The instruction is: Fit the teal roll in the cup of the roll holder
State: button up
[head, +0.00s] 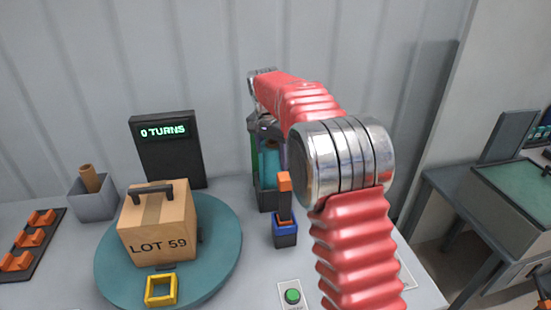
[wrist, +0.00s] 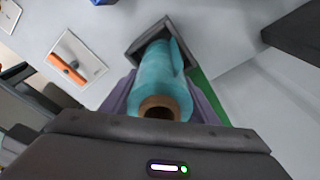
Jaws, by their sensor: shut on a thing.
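The teal roll (wrist: 160,82) is held between the purple-grey fingers of my gripper (wrist: 160,98), with its brown cardboard core facing the wrist camera. Its far end is at the dark square cup of the roll holder (wrist: 140,51). I cannot tell whether that end is seated in the cup or just above it. In the head view the teal roll (head: 268,170) is upright below my gripper (head: 268,143), in front of the back wall. The roll holder (head: 267,201) shows around its lower part. My red arm covers the area to the right.
An orange-handled item (head: 285,190) stands in a blue-rimmed block just in front of the holder. A turntable (head: 222,255) with a LOT 59 box (head: 155,228) is left. A dark display (head: 165,150) reads 0 TURNS. A green button (head: 292,296) is at the front.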

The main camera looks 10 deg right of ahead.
dwell(0.3)
jog(key=o, duration=1.7)
jog(key=shift+f, duration=0.15)
jog(key=shift+o, duration=0.2)
jog(key=r, duration=0.3)
jog(key=a+r, duration=0.1)
jog(key=r, duration=0.3)
jog(key=s+r, duration=0.1)
jog(key=r, duration=0.3)
jog(key=shift+a, duration=0.15)
jog(key=shift+s+r, duration=0.1)
jog(key=shift+r, duration=0.45)
jog(key=shift+s, duration=0.1)
